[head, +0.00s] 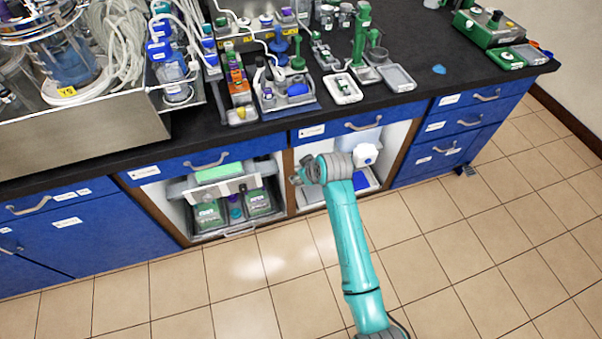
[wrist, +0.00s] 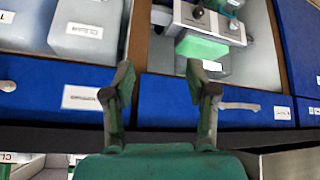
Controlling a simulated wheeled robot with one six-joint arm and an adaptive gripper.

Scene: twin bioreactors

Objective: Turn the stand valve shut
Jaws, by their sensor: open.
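My gripper (head: 297,178) is in front of the bench's open cabinets, a little below the bench edge. In the wrist view my gripper (wrist: 160,80) has its two dark fingers spread wide with nothing between them. A metal stand (head: 222,188) with a green bar (head: 212,173) sits in the left open cabinet, left of my gripper. The wrist view shows this stand (wrist: 212,22) at the upper right, beyond the fingertips, with dark knobs (wrist: 197,12) on it. I cannot tell for sure which part is the valve or how it is turned.
Blue drawer fronts (head: 340,127) with metal handles lie above the open cabinets. Large pale containers (wrist: 85,28) fill the upper left of the wrist view. The black bench top (head: 430,55) is crowded with labware. Tiled floor (head: 240,262) in front is clear.

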